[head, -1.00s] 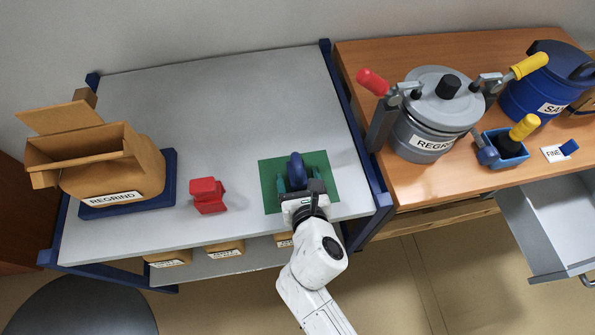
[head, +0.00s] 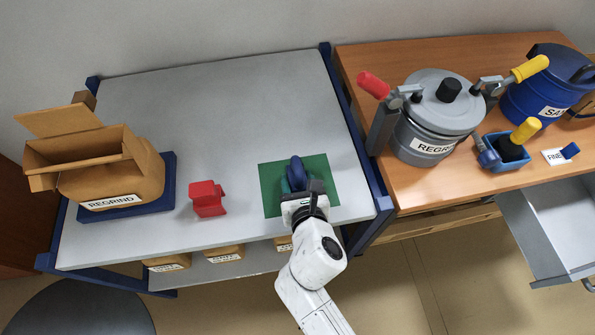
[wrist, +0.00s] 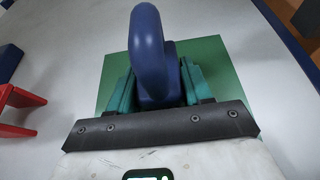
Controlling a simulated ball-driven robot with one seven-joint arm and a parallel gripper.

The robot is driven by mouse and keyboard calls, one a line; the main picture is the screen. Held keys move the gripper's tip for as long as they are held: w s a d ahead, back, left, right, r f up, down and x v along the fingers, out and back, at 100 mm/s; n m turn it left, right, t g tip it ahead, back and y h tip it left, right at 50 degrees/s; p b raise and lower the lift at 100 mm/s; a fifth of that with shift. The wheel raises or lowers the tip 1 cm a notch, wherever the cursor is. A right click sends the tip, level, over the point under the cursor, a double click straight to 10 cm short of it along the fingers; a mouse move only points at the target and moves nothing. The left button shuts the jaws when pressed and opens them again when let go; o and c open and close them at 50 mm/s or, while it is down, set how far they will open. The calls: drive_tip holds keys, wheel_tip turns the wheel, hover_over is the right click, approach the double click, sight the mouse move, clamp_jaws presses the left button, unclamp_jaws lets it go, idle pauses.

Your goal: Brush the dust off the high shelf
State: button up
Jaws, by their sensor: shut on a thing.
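My gripper (head: 298,188) is over the green mat (head: 271,193) near the front right of the grey shelf top (head: 228,120). Its teal fingers (wrist: 121,92) are closed on either side of a dark blue handled tool (wrist: 151,50), whose rounded loop handle rises between them. The tool also shows in the head view (head: 297,169), at the mat. Its underside, and any bristles, are hidden by the fingers and the gripper body. I cannot tell whether it touches the mat. No dust can be made out on the grey surface.
A red block-like object (head: 207,198) stands left of the mat. A wooden bench (head: 400,60) on the right carries a grey lidded pot (head: 428,145). The back of the grey top is clear.

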sight(300, 179)
clamp_jaws()
drive_tip(key=shift+r+p, duration=2.55)
drive_tip(key=shift+p, duration=0.4)
